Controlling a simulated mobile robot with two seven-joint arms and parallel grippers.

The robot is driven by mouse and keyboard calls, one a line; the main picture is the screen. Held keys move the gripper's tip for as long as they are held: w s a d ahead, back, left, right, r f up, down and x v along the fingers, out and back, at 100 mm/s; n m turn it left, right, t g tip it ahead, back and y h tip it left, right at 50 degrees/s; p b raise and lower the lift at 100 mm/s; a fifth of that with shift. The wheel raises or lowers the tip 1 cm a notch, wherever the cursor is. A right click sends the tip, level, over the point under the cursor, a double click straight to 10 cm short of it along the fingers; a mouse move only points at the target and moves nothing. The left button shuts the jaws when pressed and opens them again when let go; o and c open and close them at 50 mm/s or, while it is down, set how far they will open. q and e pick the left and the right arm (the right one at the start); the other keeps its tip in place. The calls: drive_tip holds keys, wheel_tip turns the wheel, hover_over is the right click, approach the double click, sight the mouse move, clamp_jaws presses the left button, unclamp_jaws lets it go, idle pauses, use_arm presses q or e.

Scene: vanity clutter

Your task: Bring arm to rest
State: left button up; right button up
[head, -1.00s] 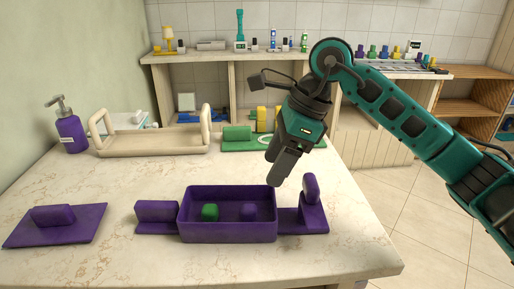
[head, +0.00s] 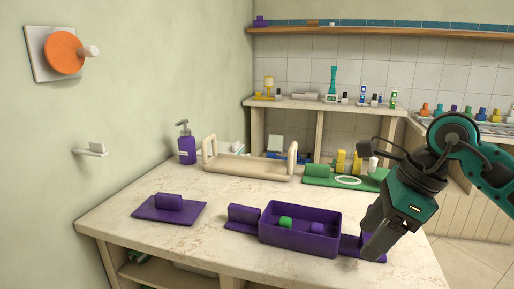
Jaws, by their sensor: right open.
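My right gripper (head: 372,240) hangs at the right of the head view, fingers pointing down and to the left, over the right end of a purple tray (head: 300,243). It is open and I see nothing in it. It hides most of the tray's right handle side. A green piece (head: 285,222) and a purple piece (head: 317,228) lie inside the tray. My left gripper is not in view.
A purple plate with a roll-shaped grip (head: 168,208) lies on the counter's left. A purple pump bottle (head: 187,146), a beige handled tray (head: 245,167) and a green board (head: 320,176) stand behind. The counter's front left (head: 130,225) is bare.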

drive_tip(key=s+a+r+m+g+y+p, duration=0.1)
drive_tip(key=s+a+r+m+y+p, duration=0.15)
drive_tip(key=a+y, duration=0.5)
drive_tip(key=s+a+r+m+g+y+p, duration=0.1)
drive_tip(key=s+a+m+y+p, duration=0.15)
drive_tip(key=a+y, duration=0.45)
drive_tip(key=w+d+f+m+t+h+p, duration=0.2)
drive_tip(key=d+f+m+t+h, duration=0.25)
drive_tip(key=m+t, duration=0.8)
drive_tip(key=w+d+f+m+t+h+p, duration=0.1)
drive_tip(key=d+f+m+t+h+p, duration=0.3)
drive_tip(key=m, duration=1.6)
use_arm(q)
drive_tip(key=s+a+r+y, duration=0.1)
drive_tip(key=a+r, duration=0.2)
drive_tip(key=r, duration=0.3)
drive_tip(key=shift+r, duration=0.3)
use_arm(e)
drive_tip(key=s+d+f+m+g+h, duration=0.2)
drive_tip(key=s+f+m+h, duration=0.2)
drive_tip(key=f, duration=0.5)
drive_tip(key=s+d+f+m+g+h, duration=0.2)
drive_tip(key=s+f+m+g+h, duration=0.1)
drive_tip(key=s+f+m, duration=0.3)
wheel_tip(320, 180, down, 3)
drive_tip(key=s+h, duration=0.1)
drive_tip(key=s, duration=0.1)
drive_tip(key=shift+s, duration=0.3)
